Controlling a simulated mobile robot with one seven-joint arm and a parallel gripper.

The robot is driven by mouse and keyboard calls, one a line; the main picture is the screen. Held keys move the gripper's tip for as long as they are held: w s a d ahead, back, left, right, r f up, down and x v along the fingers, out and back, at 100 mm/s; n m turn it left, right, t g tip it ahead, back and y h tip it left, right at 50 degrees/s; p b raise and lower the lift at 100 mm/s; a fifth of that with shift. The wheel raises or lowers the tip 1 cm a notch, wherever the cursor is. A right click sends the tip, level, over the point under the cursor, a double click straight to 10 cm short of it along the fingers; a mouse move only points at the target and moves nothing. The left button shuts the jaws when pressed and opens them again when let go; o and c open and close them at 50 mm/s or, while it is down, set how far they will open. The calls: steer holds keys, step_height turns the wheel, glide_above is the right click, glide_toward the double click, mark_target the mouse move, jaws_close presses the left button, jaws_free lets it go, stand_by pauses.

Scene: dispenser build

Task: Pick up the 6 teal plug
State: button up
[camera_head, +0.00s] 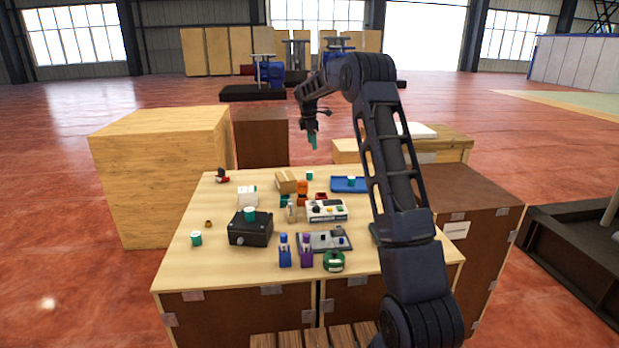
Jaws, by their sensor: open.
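Several small teal pieces with pale parts stand about the wooden table (185,262). One teal piece (196,239) is at the table's left side, one (249,213) is on top of a black box (250,234), one (309,175) is at the back edge, and one (351,181) is at a blue tray (340,187). They are too small to read any number, so I cannot tell which is the 6 teal plug. My gripper (313,142) points down, open, high over the table's far side, apart from the pieces. Its narrow end looks teal.
Blue (285,252) and purple (306,252) bottle-like items, a green round item (334,262) and a white panel device (326,210) crowd the middle and front. A large wooden crate (160,170) stands left. My arm hides the table's right part. The left front is clear.

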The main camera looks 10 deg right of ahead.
steer(key=n, duration=0.2)
glide_toward(309, 172)
steer(key=r, duration=0.1)
steer(key=shift+w+a+f+n, duration=0.15)
steer(key=shift+w+f+n, duration=0.15)
steer(key=shift+w+f, duration=0.2)
steer(key=f, duration=0.3)
steer(key=d+f, duration=0.1)
steer(key=f, duration=0.6)
steer(key=shift+d+f, duration=0.2)
steer(key=shift+d, duration=0.15)
steer(key=shift+c, duration=0.2)
steer(key=c, duration=1)
